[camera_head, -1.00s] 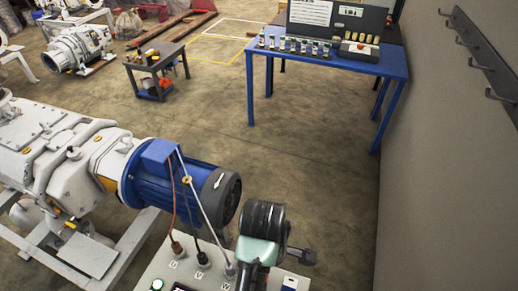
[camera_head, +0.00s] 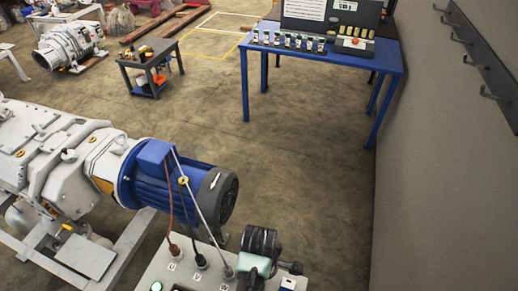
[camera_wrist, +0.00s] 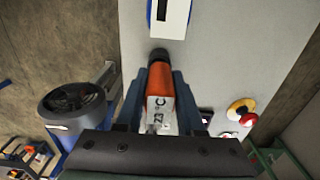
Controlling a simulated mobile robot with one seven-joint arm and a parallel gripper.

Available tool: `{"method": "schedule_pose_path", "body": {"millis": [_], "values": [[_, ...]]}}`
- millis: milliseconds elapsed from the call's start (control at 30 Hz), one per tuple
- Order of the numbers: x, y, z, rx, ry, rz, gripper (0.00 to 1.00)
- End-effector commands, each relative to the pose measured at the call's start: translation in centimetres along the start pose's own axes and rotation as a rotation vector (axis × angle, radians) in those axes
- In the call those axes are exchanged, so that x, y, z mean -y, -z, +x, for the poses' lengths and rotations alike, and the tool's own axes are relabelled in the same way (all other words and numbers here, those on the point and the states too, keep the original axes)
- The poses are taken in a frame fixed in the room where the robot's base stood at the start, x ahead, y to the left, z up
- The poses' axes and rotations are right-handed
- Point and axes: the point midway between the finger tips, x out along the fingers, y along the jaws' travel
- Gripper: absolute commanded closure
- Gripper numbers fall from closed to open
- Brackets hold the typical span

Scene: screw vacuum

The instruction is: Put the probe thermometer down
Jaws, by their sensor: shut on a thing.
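The probe thermometer (camera_wrist: 160,92) is an orange-bodied device with a display reading about 23 °C and a dark end at the top of the wrist view. My gripper (camera_wrist: 158,78) is shut on it, with one dark finger on each side. Beneath it is the pale grey top of a control box (camera_wrist: 215,65), also at the bottom of the head view (camera_head: 150,270). I cannot tell whether the thermometer touches the box. In the head view my arm's end covers the right part of the box, and I cannot make out the thermometer.
A white item with a blue edge (camera_wrist: 170,16) lies on the box ahead of the thermometer. A red and yellow button (camera_wrist: 241,112) is to the right. Cables rise from sockets (camera_head: 200,262) beside my arm. The blue motor (camera_head: 180,185) stands behind; a blue table (camera_head: 330,57) is farther back.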

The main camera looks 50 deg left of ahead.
Motion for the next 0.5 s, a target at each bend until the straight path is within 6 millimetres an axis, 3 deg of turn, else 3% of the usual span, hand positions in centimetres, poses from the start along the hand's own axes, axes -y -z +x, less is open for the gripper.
{"method": "schedule_pose_path", "body": {"millis": [300,333,500], "values": [[-0.02,0.02,0.34,0.0,-0.001,0.0,1.0],[-0.02,0.02,0.3,0.0,-0.001,0.0,0.59],[-0.01,0.02,0.25,0.0,-0.001,0.0,0.33]]}}
